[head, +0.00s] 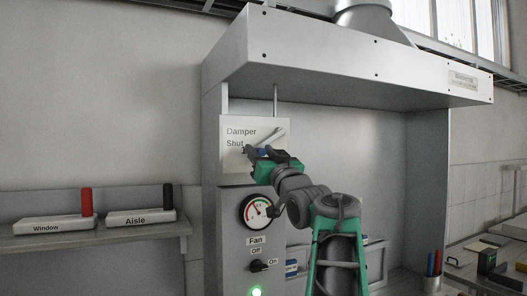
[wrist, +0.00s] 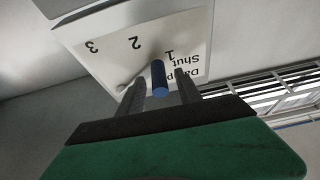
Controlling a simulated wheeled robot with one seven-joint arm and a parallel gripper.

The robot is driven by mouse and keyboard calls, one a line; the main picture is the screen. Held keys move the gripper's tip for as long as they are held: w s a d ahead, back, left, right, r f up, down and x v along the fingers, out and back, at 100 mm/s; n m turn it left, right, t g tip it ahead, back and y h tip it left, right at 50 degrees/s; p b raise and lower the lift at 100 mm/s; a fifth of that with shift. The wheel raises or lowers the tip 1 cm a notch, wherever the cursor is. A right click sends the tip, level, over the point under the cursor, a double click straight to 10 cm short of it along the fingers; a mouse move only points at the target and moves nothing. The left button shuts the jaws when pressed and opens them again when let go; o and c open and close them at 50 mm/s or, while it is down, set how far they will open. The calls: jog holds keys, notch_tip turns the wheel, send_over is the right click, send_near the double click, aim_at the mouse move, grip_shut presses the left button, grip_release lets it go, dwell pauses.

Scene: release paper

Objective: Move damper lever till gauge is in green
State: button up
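The damper panel (head: 236,165) carries the words "Damper" and "Shut". Its grey lever (head: 273,135) slants across the panel, partly hidden by my gripper. In the wrist view the lever's blue handle (wrist: 160,82) lies near the marks "Shut" and "1"; marks 2 and 3 show farther left on the upside-down panel. My gripper (head: 253,152) is at the handle. In the wrist view its two fingers (wrist: 158,88) stand either side of the handle with visible gaps, so it is open. The round gauge (head: 256,211) has coloured arcs; its needle is too small to read surely.
Below the gauge are a fan switch (head: 259,266) and a lit green lamp (head: 256,292). The hood (head: 345,75) overhangs the panel. At left, a shelf (head: 100,238) holds the "Window" block (head: 55,225) with a red handle and the "Aisle" block (head: 135,219) with a black one.

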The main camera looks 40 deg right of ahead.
grip_shut()
dwell(1.3)
